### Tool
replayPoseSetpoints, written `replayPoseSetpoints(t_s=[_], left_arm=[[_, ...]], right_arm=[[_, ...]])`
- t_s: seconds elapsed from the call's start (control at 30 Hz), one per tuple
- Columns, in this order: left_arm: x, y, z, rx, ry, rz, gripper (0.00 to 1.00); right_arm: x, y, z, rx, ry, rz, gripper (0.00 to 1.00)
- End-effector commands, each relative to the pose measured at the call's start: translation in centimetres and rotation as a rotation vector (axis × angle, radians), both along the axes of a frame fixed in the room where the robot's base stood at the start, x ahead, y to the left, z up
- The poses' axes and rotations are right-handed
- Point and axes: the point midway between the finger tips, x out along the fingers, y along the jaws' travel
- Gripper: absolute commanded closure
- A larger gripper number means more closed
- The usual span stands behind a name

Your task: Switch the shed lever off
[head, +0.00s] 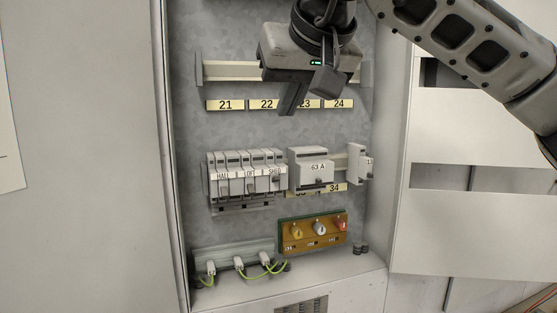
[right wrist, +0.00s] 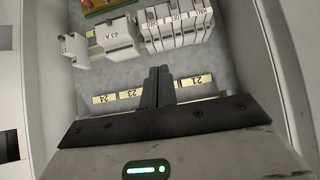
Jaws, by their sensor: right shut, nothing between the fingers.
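A row of narrow white breakers (head: 235,178) sits on the middle rail of the cabinet. The label at the row's right end looks like SHED, and the shed breaker (head: 274,172) has a small lever low on its front; its exact position is too small to tell. In the right wrist view the picture is upside down and the shed breaker (right wrist: 151,32) is at the row's left end. My right gripper (head: 290,107) is shut and empty, above the row and in front of the number strip, apart from the breakers. Its fingers show in the right wrist view (right wrist: 160,72). My left gripper is out of view.
A wider 63 A breaker (head: 313,168) stands right of the row, then another module (head: 360,164). Below are a brown panel with coloured knobs (head: 298,243) and a terminal strip with green-yellow wires (head: 232,254). Cabinet side walls bound both sides.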

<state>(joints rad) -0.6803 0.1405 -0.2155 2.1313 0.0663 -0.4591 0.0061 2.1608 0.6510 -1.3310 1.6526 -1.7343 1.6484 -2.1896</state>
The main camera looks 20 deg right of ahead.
Motion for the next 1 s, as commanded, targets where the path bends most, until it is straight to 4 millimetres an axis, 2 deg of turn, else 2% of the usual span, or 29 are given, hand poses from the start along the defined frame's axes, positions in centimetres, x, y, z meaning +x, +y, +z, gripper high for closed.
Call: replayPoseSetpoints(t_s=[0.3, 0.47, 0.57, 0.93, 0.97, 1.0], left_arm=[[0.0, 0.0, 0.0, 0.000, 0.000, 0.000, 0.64], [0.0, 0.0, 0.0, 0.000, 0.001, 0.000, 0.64], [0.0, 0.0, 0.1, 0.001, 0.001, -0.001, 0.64], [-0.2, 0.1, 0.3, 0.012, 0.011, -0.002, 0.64], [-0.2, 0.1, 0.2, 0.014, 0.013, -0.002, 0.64], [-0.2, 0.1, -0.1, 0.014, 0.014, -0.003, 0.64]], right_arm=[[-0.1, -0.3, 0.3, -0.012, -0.007, -0.006, 1.00], [0.5, -0.3, -0.2, -0.011, -0.004, -0.006, 1.00], [1.5, -0.2, -1.1, -0.011, -0.004, -0.006, 1.00], [7.2, 0.0, -6.3, -0.011, -0.003, -0.005, 1.00], [7.6, 0.0, -6.7, -0.010, -0.002, -0.005, 1.00], [7.0, 0.0, -7.4, -0.011, -0.006, -0.002, 1.00]])
